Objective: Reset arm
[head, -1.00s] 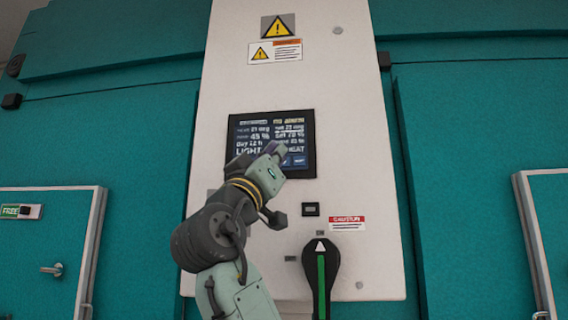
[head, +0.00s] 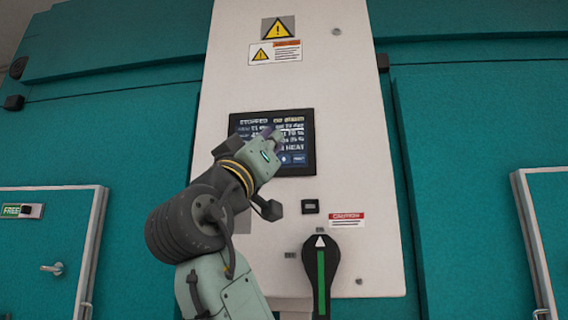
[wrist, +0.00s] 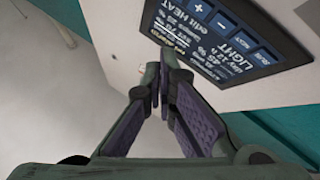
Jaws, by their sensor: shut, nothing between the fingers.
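My gripper (wrist: 163,90) shows in the wrist view with its two purple-padded fingers together at the tips, shut and empty. The control screen (wrist: 225,35) lies just beyond the fingertips, and I cannot tell whether they touch it. In the head view my arm reaches up from below, and my gripper (head: 274,136) is in front of the control screen (head: 299,163), covering part of it. The top line of the screen reads "STOPPED".
The screen is set in a white panel (head: 300,85) between teal chamber walls. A black rotary handle with a green stripe (head: 321,275) is below it. Doors with metal handles stand at left (head: 45,240) and right (head: 552,225). Warning signs (head: 276,52) are above.

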